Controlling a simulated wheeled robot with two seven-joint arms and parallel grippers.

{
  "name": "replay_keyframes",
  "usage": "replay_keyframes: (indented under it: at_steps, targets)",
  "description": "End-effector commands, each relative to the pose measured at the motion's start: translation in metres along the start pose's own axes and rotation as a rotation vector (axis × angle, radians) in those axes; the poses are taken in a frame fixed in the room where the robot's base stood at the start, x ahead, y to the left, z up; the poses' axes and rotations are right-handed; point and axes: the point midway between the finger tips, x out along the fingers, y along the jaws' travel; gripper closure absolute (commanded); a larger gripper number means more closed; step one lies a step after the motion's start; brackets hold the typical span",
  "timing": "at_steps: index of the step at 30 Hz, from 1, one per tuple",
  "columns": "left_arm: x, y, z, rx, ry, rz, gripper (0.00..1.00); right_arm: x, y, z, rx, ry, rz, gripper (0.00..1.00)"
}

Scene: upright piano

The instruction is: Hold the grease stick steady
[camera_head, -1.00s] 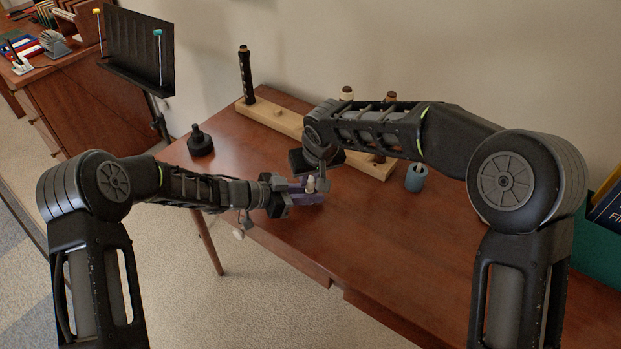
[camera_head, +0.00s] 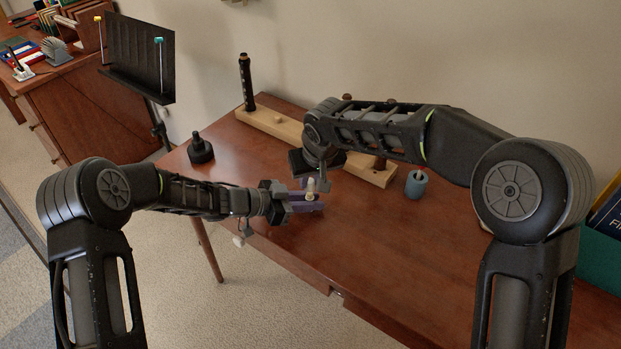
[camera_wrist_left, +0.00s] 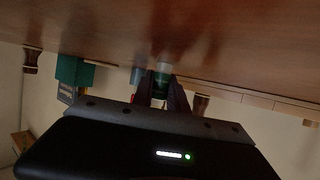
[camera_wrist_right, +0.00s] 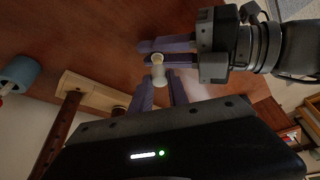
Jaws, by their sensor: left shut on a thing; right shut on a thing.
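The grease stick (camera_head: 311,187) is a small pale tube standing about upright just above the table. In the left wrist view it shows a green band (camera_wrist_left: 161,80). My left gripper (camera_head: 308,201) is shut on it from the left with purple fingers. My right gripper (camera_wrist_right: 158,88) is also shut on it; in the right wrist view the pale stick (camera_wrist_right: 157,70) sits where both pairs of fingers meet. The fingers cover parts of the stick, so I cannot tell exactly which part each one grips.
A long wooden block (camera_head: 267,124) with a black-handled tool (camera_head: 245,78) and other upright pieces lies along the wall. A black weighted piece (camera_head: 200,149) stands at the left, a blue cup (camera_head: 416,184) at the right. The table's (camera_head: 400,260) front right is clear.

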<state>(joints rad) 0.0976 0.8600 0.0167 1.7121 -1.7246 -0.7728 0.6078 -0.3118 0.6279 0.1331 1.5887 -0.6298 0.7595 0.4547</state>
Motion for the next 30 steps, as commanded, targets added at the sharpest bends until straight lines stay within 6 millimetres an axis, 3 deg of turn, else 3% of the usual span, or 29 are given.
replay_keyframes:
  at_steps: [18, 27, 28, 30]
  targets:
    - [0.000, 0.000, 0.000, 0.000, 0.000, 0.000, 1.00, -0.043, 0.000, -0.018, 0.000, 0.002, -0.001, 1.00]
    - [0.000, 0.000, 0.000, 0.000, 0.000, 0.000, 1.00, -0.045, 0.000, -0.019, 0.000, 0.001, -0.001, 1.00]
    - [0.000, 0.000, 0.000, 0.000, 0.000, 0.000, 0.81, -0.045, 0.000, -0.019, 0.000, 0.001, -0.001, 1.00]
    - [0.000, 0.000, 0.000, 0.000, 0.000, 0.000, 0.75, -0.045, 0.000, -0.019, 0.000, 0.001, -0.001, 1.00]
